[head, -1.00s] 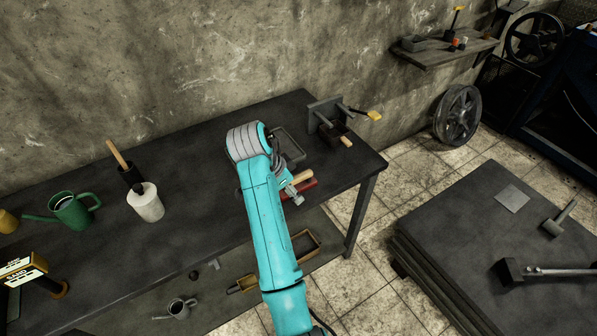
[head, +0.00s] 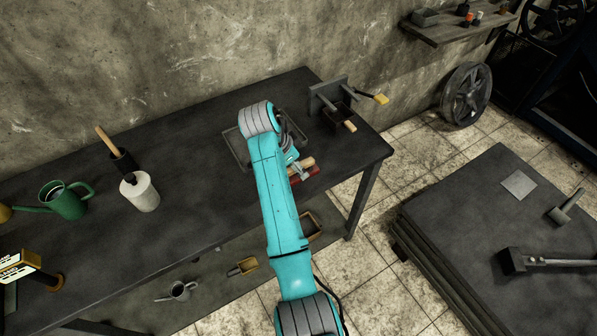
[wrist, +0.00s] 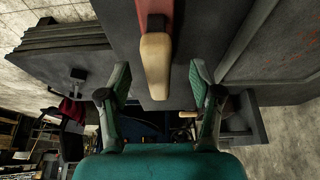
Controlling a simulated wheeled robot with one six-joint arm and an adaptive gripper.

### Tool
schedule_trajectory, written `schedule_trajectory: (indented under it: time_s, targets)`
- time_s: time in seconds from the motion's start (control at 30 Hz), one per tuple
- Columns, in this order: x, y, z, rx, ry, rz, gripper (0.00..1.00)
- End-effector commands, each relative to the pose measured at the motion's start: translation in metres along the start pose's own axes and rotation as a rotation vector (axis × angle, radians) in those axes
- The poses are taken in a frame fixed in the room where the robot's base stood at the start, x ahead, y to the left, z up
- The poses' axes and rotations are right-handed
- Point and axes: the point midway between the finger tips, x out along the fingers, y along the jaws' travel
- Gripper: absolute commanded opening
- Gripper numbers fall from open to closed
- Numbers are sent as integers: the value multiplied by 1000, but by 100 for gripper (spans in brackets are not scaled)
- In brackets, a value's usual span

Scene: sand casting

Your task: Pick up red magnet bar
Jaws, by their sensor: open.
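The red magnet bar (head: 308,177) lies near the front right edge of the dark workbench in the head view, partly hidden by my arm and gripper. In the wrist view the red bar (wrist: 154,14) enters from the top centre, with a tan wooden handle-like piece (wrist: 155,66) in line with it. I cannot tell whether the two are joined. My gripper (wrist: 159,78) is open, one finger on each side of the tan piece, with gaps on both sides. In the head view my gripper is at the bar, mostly hidden behind my arm.
A shallow grey tray (head: 236,150) lies behind my arm. A grey vise-like fixture (head: 328,96) stands at the bench's back right. A white container (head: 140,194) and a green watering can (head: 65,202) stand left. A dark low table (head: 470,215) is at right.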

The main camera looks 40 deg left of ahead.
Motion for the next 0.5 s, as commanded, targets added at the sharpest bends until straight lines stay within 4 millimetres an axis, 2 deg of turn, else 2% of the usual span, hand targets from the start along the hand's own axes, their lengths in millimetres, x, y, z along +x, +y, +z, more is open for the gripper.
schedule_trajectory:
  time_s: [0.1,0.23,0.5]
  targets:
    - [19,2,0,0,-1,4,65]
    - [35,2,0,1,0,3,65]
    - [42,1,0,1,0,0,65]
